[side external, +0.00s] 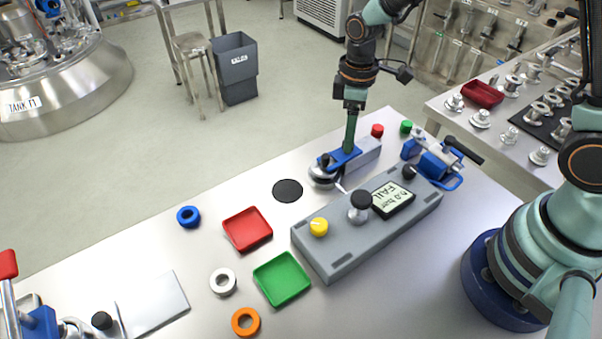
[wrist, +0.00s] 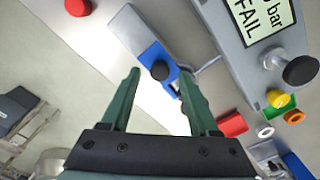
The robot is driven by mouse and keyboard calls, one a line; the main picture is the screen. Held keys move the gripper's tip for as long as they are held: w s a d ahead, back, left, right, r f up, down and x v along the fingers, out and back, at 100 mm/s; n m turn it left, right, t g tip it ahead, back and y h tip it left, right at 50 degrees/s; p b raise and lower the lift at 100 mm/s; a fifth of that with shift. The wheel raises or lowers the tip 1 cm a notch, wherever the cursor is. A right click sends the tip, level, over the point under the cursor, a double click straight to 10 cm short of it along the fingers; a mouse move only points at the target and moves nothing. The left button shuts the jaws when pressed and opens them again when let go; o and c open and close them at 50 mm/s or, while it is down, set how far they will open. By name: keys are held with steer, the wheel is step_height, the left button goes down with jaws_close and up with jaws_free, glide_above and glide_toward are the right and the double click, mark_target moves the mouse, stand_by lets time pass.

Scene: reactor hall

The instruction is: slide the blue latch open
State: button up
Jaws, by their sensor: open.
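The blue latch (side external: 338,161) is a flat blue slide with a black knob, on a long grey block (side external: 367,150) at the back of the bench. In the wrist view the latch (wrist: 150,57) and its black knob (wrist: 160,70) lie between the fingertips. My gripper (side external: 349,146) points down over the latch. In the wrist view my gripper (wrist: 158,76) is open, with one green finger on each side of the knob. I cannot tell whether either finger touches it. A round metal part (side external: 324,175) stands at the latch's left end.
A grey console (side external: 330,250) with a yellow knob (side external: 318,227) and a display (side external: 393,199) reading FAIL stands in front. A blue clamp (side external: 437,165) is to the right. Red (side external: 248,229) and green (side external: 282,279) trays lie front left. The bench's back-left area is mostly clear.

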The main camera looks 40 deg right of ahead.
steer(key=shift+f, duration=0.7)
jaws_close()
stand_by(1.0)
